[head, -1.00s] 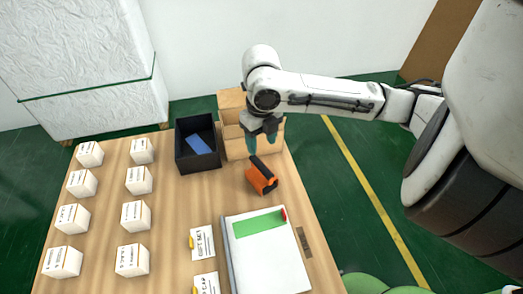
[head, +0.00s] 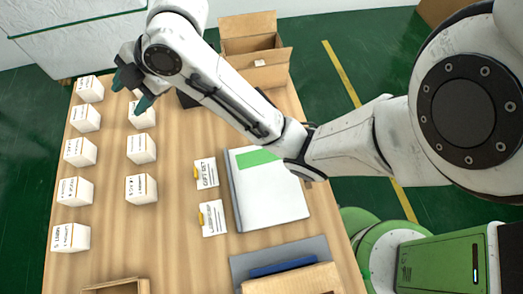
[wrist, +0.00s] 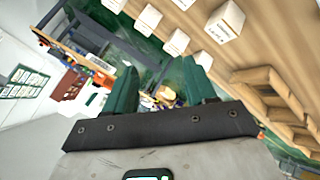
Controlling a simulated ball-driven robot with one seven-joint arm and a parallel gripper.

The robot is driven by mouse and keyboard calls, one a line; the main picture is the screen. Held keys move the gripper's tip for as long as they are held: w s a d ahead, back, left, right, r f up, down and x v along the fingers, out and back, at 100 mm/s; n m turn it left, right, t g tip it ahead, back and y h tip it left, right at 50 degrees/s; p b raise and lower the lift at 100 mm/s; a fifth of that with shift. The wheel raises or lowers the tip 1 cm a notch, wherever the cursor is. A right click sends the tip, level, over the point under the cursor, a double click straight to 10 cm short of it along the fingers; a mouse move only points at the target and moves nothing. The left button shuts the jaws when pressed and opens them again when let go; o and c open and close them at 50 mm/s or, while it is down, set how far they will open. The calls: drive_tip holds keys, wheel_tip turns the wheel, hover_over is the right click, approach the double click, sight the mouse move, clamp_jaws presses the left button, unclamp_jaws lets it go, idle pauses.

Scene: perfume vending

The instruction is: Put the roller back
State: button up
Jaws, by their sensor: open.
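The orange tool with a black handle, perhaps the roller, is hidden behind my arm in the head view now. Only a small dark piece (head: 262,96), possibly its handle, shows past the arm. My gripper (head: 130,90) is open above the left part of the table, near the white boxes (head: 142,115) at the back. In the wrist view my two green fingers (wrist: 163,85) are apart with nothing held between them. White boxes (wrist: 226,20) show beyond them at the upper right.
An open cardboard box (head: 262,72) stands at the back, and a black box (head: 187,99) is mostly covered by my arm. A large white pad (head: 270,195), label cards (head: 213,218) and a grey mat (head: 245,265) lie nearer. Bare table (head: 175,230) shows between.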

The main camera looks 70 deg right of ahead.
drive_tip(key=s+a+f+m+g, duration=0.1)
drive_tip(key=s+f+m, duration=0.3)
drive_tip(key=s+f, duration=0.2)
drive_tip(key=s+a+f+m+g+h, duration=0.1)
drive_tip(key=s+f+m+g, duration=0.1)
drive_tip(key=s+f+m, duration=0.3)
drive_tip(key=s+a+f+m+g, duration=0.1)
drive_tip(key=s+f+m, duration=0.3)
drive_tip(key=s+f, duration=0.4)
drive_tip(key=shift+s+a+f+g+h, duration=0.15)
drive_tip(key=shift+a+f+g+h, duration=0.25)
drive_tip(key=shift+f+g, duration=0.25)
drive_tip(key=s+d+f+m, duration=0.1)
drive_tip(key=s, duration=0.1)
drive_tip(key=s+d+m+g+h, duration=0.1)
drive_tip(key=s, duration=0.2)
drive_tip(key=s+d+f, duration=0.1)
drive_tip(key=s+d, duration=0.1)
drive_tip(key=shift+s+d+f+m+g+h, duration=0.1)
drive_tip(key=shift+s+f+m+g+h, duration=0.1)
drive_tip(key=shift+f+m+g+h, duration=0.2)
drive_tip(key=shift+s, duration=0.1)
